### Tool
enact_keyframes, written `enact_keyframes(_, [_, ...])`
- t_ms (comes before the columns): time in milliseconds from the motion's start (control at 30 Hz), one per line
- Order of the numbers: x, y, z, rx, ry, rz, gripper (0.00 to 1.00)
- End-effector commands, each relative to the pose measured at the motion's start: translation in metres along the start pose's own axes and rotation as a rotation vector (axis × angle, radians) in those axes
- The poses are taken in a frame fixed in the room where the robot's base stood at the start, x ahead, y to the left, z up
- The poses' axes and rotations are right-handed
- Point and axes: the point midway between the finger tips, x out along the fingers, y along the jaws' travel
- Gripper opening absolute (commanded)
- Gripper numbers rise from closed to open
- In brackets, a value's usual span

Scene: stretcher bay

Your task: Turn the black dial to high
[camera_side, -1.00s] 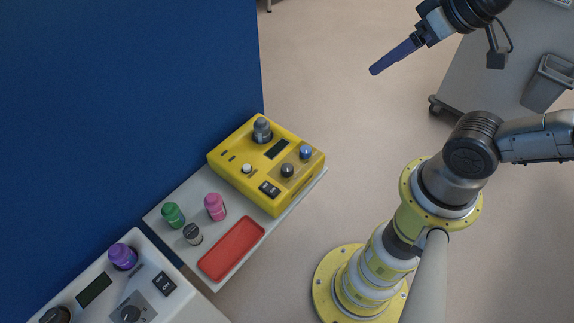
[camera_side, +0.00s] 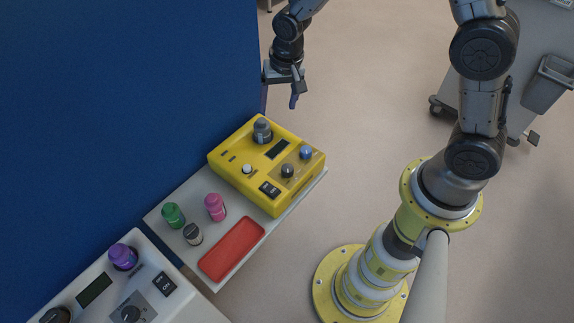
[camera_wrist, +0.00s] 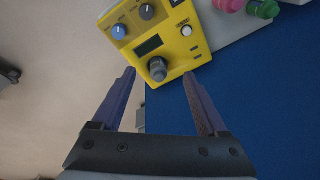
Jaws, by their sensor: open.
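A yellow device (camera_side: 226,173) carries a black dial (camera_side: 287,171) on a dark panel, with a blue dial (camera_side: 306,152) beside it. In the wrist view the black dial (camera_wrist: 147,12) is at the top, right of the blue dial (camera_wrist: 119,32). Its setting is too small to read. A second black dial (camera_side: 131,314) is on the white device at lower left. My gripper (camera_side: 293,103) is above and beyond the far end of the yellow device, fingers pointing down, touching nothing. In the wrist view my gripper (camera_wrist: 158,74) is open and empty, framing a grey-capped vial.
The grey-capped vial (camera_side: 262,128) stands in the yellow device near a screen (camera_side: 277,149), a white button (camera_side: 247,169) and a rocker switch (camera_side: 269,188). Green (camera_side: 173,214), pink (camera_side: 215,206) and black-capped (camera_side: 193,233) vials and a red tray (camera_side: 231,248) are nearby. A blue wall stands left.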

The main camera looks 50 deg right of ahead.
Motion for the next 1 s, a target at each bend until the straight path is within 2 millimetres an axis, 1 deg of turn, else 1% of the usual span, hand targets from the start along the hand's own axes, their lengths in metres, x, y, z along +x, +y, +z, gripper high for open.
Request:
enact_keyframes(33, [0.024,0.002,0.008,-0.011,-0.037,0.034,0.76])
enact_keyframes(100, [0.047,0.005,0.017,-0.024,-0.077,0.070,0.76])
enact_keyframes(200, [0.070,0.011,0.030,-0.036,-0.121,0.110,0.76])
enact_keyframes(300, [0.082,0.016,0.039,-0.043,-0.148,0.135,0.76])
enact_keyframes(467, [0.093,0.018,0.043,-0.049,-0.157,0.143,0.76])
enact_keyframes(567, [0.106,0.021,0.046,-0.049,-0.158,0.145,0.76])
enact_keyframes(1000, [0.188,0.033,0.058,-0.048,-0.155,0.143,0.76])
